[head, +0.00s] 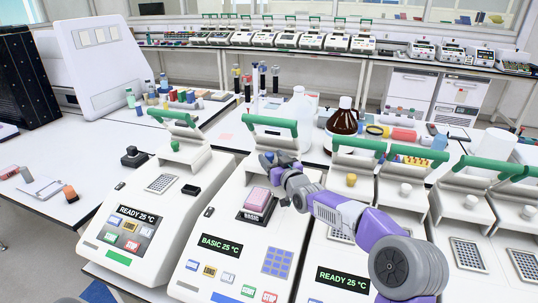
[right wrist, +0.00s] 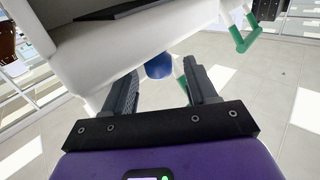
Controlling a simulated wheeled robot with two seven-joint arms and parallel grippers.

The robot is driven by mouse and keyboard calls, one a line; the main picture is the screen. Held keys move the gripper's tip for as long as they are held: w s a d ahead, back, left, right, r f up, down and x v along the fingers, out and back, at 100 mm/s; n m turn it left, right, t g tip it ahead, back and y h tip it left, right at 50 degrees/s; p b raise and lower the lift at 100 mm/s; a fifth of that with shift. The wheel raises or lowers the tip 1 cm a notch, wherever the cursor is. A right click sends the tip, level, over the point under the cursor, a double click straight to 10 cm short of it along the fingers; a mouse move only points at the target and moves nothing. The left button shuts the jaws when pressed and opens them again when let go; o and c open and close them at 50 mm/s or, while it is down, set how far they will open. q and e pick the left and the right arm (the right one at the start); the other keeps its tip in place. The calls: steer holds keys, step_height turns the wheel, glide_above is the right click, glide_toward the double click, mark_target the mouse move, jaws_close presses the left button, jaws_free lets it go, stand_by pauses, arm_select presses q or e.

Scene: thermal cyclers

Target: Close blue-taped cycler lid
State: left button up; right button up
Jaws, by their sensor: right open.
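The middle cycler (head: 228,222) reads BASIC 25 °C. Its lid is raised, with a green handle (head: 270,122) on top. A pink block (head: 258,199) sits in its well. My right gripper (head: 270,161) is in front of the raised lid, above the block, and hides part of the lid's underside. In the right wrist view the open fingers (right wrist: 163,85) point at a blue knob (right wrist: 159,66) on a white surface. The knob shows in the gap between the fingertips; I cannot tell whether they touch it. No blue tape is clear in the head view. My left gripper is not in view.
A left cycler (head: 118,222) with a green knob (head: 175,145) and a right cycler with a yellow knob (head: 351,180) flank it, lids raised. Bottles, including a brown one (head: 343,122), stand behind. Further open cyclers are at right.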

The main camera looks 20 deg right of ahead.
steer(key=shift+w+a, duration=0.25)
steer(key=shift+w, duration=1.05)
jaws_close()
